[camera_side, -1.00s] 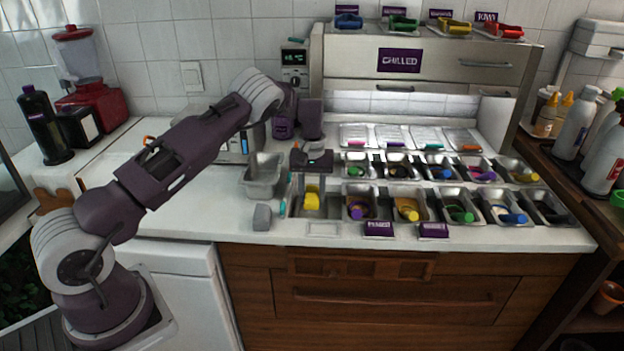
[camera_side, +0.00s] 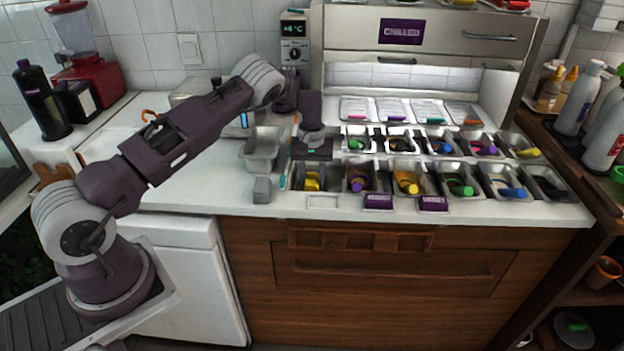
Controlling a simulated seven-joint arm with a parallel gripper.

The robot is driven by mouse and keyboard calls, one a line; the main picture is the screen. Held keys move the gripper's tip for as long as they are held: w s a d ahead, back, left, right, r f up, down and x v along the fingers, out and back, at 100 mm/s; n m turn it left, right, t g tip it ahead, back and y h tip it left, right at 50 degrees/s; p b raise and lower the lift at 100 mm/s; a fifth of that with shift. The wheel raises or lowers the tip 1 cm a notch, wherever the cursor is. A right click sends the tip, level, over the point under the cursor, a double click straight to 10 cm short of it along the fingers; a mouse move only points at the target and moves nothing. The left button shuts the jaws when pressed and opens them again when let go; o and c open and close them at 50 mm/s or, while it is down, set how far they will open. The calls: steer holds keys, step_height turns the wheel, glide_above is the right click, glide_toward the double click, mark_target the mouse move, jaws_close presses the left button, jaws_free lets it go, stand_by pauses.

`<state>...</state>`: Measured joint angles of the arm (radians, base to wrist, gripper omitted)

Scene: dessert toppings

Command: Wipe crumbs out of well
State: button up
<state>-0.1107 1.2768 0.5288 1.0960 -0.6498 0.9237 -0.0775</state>
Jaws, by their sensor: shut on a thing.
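My gripper (camera_side: 312,178) points down into the leftmost well (camera_side: 335,180) of the front row. It is shut on a small yellow piece (camera_side: 312,183), which looks like a sponge or cloth and shows between the fingers. The yellow piece is low inside the well. Whether it touches the floor of the well is hard to tell. My gripper's palm covers the back part of the well. Crumbs are too small or too hidden to make out.
A steel pan (camera_side: 262,155) stands close on the left, with a grey block (camera_side: 262,190) in front of it. Filled wells with coloured scoops, such as a purple one (camera_side: 359,185), adjoin on the right. The counter left of the pan (camera_side: 190,170) is mostly clear.

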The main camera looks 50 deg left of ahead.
mark_target(315, 184)
steer(key=shift+f, duration=0.6)
